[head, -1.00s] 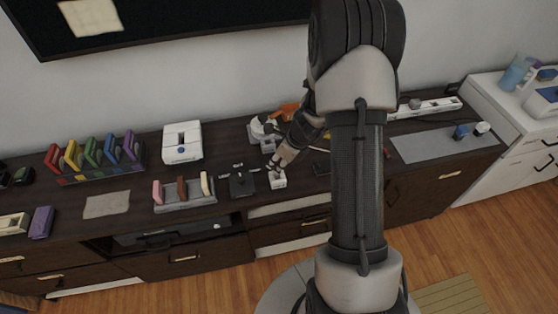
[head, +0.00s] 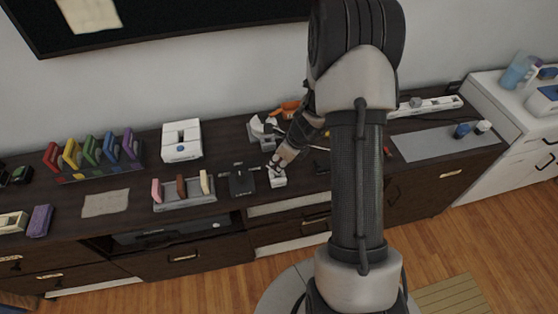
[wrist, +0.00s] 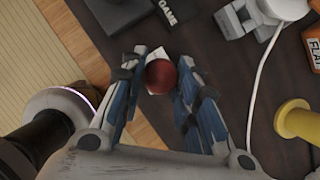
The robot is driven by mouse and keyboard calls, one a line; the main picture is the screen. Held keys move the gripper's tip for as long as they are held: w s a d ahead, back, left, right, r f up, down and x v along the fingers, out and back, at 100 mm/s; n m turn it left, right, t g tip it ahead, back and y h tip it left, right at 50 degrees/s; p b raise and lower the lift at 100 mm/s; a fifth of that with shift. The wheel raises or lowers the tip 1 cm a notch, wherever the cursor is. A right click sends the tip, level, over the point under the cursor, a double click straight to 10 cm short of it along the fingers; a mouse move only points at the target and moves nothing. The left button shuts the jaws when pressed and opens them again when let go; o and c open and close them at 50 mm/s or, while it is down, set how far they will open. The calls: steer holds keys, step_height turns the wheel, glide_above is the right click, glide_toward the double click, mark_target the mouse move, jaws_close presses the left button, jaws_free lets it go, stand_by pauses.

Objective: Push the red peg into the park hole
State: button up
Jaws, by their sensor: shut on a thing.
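The red peg (wrist: 161,77) shows in the wrist view as a round red head between the fingers of my gripper (wrist: 158,72). My gripper is shut on it. A small white block (wrist: 155,53) lies just beyond and under the peg, at the edge of the dark cabinet top. In the head view my gripper (head: 274,167) is right over this white block (head: 278,180). The peg is hidden by the fingers there. The park hole is not visible, and I cannot tell how deep the peg sits.
A dark block marked GAME (wrist: 160,10) stands beside the white block. A yellow spool-shaped thing (wrist: 294,120), a white cable (wrist: 256,75) and an orange labelled box (wrist: 311,48) are on the other side. A grey rack (head: 185,202) with several upright pieces stands further left.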

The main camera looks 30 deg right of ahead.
steer(key=shift+f+b, duration=1.6)
steer(key=shift+f, duration=0.2)
steer(key=o, duration=1)
steer(key=shift+r, duration=0.1)
steer(key=v, duration=1.2)
steer(key=shift+s, duration=0.1)
